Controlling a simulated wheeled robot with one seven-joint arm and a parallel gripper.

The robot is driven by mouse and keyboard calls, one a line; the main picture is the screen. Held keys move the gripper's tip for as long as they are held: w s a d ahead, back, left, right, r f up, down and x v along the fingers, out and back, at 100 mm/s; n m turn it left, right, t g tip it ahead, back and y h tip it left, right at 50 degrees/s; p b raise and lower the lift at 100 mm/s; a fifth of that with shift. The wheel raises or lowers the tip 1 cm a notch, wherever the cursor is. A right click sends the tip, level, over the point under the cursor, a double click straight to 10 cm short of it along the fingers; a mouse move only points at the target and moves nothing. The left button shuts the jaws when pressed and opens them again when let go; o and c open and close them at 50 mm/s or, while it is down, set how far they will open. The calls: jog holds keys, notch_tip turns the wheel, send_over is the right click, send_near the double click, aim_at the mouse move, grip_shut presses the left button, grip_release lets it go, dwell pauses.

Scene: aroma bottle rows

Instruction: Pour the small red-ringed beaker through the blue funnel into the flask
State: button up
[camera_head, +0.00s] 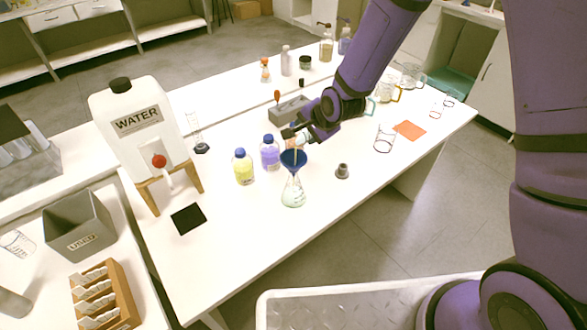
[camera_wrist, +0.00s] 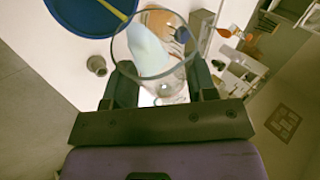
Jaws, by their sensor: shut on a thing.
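My gripper (camera_head: 292,135) is shut on a clear glass beaker (camera_wrist: 158,72), held tilted beside and above the blue funnel. In the wrist view the beaker sits between the jaws with its mouth near the funnel; no red ring can be made out on it. The blue funnel (camera_head: 293,158) sits in the neck of the conical flask (camera_head: 292,194); it also shows at the wrist view's top left (camera_wrist: 75,18). A thin yellowish line crosses the funnel's mouth; I cannot tell whether it is a stream or a rod. The flask has pale liquid low inside.
A yellow bottle (camera_head: 243,170) and a purple bottle (camera_head: 270,153) stand left of the flask. A small grey cup (camera_head: 342,171) stands to its right. A red-ringed glass beaker (camera_head: 384,139) stands by an orange mat (camera_head: 409,130). The water jug (camera_head: 132,118) and black mat (camera_head: 188,219) are left.

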jog(key=shift+s+a, duration=0.1)
jog(key=shift+s, duration=0.05)
dwell(0.7)
jog(key=shift+s+a+f+n+t+h, duration=0.2)
jog(key=shift+f+n+t+h, duration=0.25)
jog(key=shift+t, duration=0.35)
dwell(2.4)
jog(key=shift+s+r+t+h, duration=0.1)
jog(key=shift+r+t+h, duration=0.2)
jog(key=shift+t, duration=0.1)
dwell(1.6)
dwell(0.6)
jog(key=shift+w+d+r+m+g+y, duration=0.25)
jog(key=shift+w+m+g+y, duration=0.1)
jog(key=shift+g+y, duration=0.3)
jog(key=shift+g, duration=0.35)
jog(key=shift+w+f, duration=0.1)
